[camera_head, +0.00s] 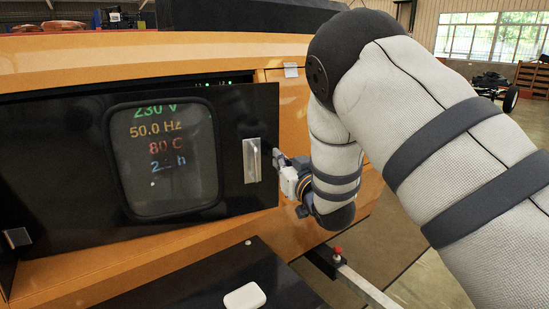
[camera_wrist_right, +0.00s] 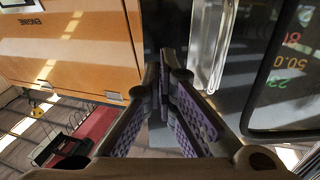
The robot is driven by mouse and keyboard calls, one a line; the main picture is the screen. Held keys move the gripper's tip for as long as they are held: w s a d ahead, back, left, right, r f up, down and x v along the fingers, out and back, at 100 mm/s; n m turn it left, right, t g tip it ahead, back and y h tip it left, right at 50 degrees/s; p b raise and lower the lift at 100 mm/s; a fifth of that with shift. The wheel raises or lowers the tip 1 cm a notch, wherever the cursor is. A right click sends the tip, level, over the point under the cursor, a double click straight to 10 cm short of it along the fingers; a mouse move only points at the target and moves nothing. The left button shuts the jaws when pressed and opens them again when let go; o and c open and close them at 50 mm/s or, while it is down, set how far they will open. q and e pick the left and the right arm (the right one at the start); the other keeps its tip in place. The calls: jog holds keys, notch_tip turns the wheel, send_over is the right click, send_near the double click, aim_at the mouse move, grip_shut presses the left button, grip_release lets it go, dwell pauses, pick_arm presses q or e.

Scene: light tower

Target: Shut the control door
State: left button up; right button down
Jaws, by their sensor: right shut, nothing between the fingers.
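The control door (camera_head: 232,110) is black, with a window (camera_head: 165,160) showing coloured readouts and an upright silver handle (camera_head: 252,160) near its right edge. It stands ajar: a dark gap with small green lights shows above its top edge. My right gripper (camera_head: 279,160) is at the door's right edge, just right of the handle. In the right wrist view my right gripper (camera_wrist_right: 163,68) is shut and empty, its tips over the dark door edge. The handle (camera_wrist_right: 210,45) is beside them, apart from the fingers. Whether the tips touch the door, I cannot tell. My left gripper is not in view.
The orange housing (camera_head: 150,68) surrounds the door. An orange panel marked ENGINE (camera_wrist_right: 70,45) lies beside the door in the wrist view. A bar with a red knob (camera_head: 338,252) sits low right of the door. A window and a shelf are far behind.

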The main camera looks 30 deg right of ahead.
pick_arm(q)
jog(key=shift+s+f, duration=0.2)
pick_arm(e)
jog(key=w, duration=0.2)
jog(key=shift+w+d, duration=0.2)
jog(key=shift+w, duration=0.15)
